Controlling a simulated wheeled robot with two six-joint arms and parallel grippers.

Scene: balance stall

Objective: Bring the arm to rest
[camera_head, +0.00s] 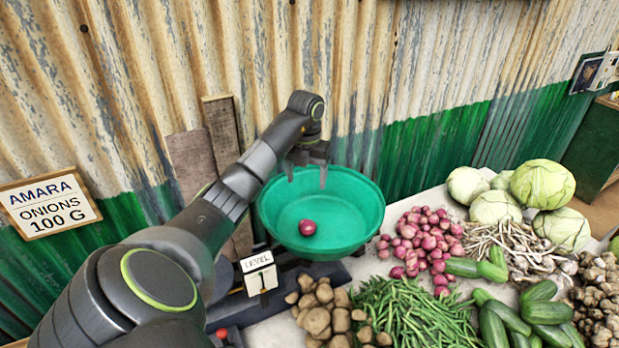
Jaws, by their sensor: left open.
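My left arm reaches in from the lower left. Its gripper (307,176) is open and empty, over the back left part of a green bowl (358,235). One red onion (307,228) lies in the bowl, apart from the fingers and nearer the front. The bowl sits on a dark scale base (333,271), partly hidden by my arm. My right gripper is not in view.
A heap of red onions (425,243) lies right of the bowl. Potatoes (328,312), green beans (412,312), cucumbers (532,312) and cabbages (541,184) crowd the table. A corrugated wall (440,60) stands close behind. A sign (50,204) reads "AMARA ONIONS 100 G".

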